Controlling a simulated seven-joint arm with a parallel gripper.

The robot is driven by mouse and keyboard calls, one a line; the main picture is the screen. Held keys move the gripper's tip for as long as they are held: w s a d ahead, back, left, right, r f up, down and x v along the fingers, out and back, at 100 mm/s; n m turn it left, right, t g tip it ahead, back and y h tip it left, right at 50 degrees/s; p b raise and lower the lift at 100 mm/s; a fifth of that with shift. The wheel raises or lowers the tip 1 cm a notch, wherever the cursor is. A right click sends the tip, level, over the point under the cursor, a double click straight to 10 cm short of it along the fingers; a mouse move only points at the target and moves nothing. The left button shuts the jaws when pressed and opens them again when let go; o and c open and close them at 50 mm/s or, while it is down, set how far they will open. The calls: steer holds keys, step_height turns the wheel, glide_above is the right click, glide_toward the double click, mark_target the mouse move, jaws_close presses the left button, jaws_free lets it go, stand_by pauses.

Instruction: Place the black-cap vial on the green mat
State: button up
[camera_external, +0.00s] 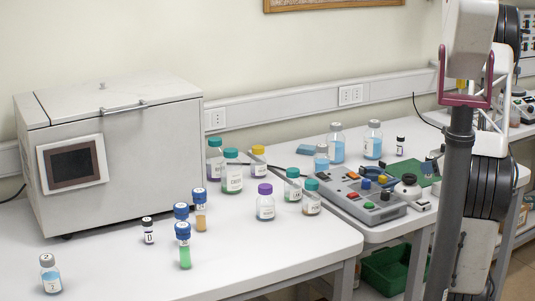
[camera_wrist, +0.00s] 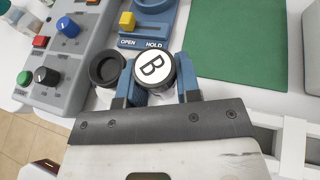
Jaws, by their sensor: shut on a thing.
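A vial with a black cap (camera_wrist: 155,68), marked with a white disc and the letter B, sits between the two blue fingers of my gripper (camera_wrist: 156,80) in the wrist view. The gripper is shut on it; the vial's body is mostly hidden under the cap. The green mat (camera_wrist: 238,42) lies flat up and right of the held vial, and the cap shows just outside its edge. In the external view the mat (camera_external: 425,176) is partly hidden by my arm.
A grey control panel (camera_external: 362,196) with coloured buttons and knobs stands left of the mat. A round black holder (camera_wrist: 107,68) and a blue OPEN/HOLD piece (camera_wrist: 145,43) are close to the held vial. The mat's visible surface in the wrist view is bare.

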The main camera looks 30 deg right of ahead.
steer(key=shift+s+a+f, duration=0.1)
stand_by(0.3)
glide_above(419, 175)
steer(key=shift+d+f, duration=0.2)
steer(key=shift+f, duration=0.5)
steer(key=shift+f, duration=0.15)
steer(key=shift+f, duration=1.65)
steer(key=shift+f, duration=0.15)
steer(key=o, duration=0.9)
